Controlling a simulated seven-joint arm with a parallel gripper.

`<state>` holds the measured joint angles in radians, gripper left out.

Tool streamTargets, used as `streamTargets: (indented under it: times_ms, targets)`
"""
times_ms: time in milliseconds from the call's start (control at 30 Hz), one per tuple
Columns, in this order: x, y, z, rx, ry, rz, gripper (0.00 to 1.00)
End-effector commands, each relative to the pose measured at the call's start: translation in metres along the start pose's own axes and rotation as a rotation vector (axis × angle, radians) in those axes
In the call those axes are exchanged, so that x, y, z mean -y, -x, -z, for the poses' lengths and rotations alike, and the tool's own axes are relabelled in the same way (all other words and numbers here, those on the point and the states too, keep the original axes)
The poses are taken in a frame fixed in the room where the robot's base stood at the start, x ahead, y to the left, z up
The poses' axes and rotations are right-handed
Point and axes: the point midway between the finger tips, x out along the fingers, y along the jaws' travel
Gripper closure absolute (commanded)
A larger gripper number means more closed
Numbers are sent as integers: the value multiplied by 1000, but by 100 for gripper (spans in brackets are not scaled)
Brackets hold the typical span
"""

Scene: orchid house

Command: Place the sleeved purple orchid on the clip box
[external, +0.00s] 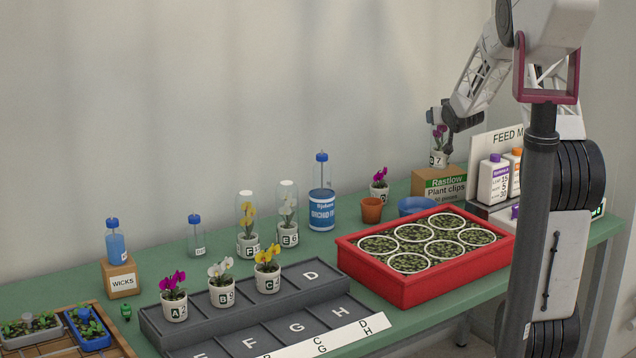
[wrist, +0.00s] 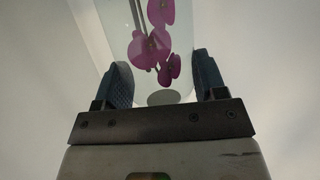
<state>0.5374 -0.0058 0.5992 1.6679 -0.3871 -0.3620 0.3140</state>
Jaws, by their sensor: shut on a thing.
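The sleeved purple orchid (external: 438,158) is a white pot marked 7 with purple blooms inside a clear sleeve. It is at the clip box (external: 432,184), a brown carton labelled Rastlow Plant clips, with the pot right at the box's top. I cannot tell whether the pot rests on it or hangs just above. My gripper (external: 446,122) is shut on the sleeve's upper part. In the wrist view the purple blooms (wrist: 152,48) show inside the clear sleeve between my two fingers (wrist: 160,85). The orchid looks upright.
A FEED sign (external: 496,146) and bottles (external: 493,180) stand right of the box. A purple orchid without a sleeve (external: 379,188), a terracotta pot (external: 372,210) and a blue bowl (external: 417,206) are to its left. A red tray (external: 404,289) is in front.

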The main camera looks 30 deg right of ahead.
Motion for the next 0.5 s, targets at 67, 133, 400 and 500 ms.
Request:
streamTargets:
  times_ms: [67, 133, 400, 500]
  targets:
    - [-1, -11, 2, 0, 0, 0, 77]
    - [-2, -20, 5, -1, 0, 0, 77]
    - [-5, -48, 13, 0, 2, 0, 77]
    - [-6, -54, 15, -1, 2, 0, 77]
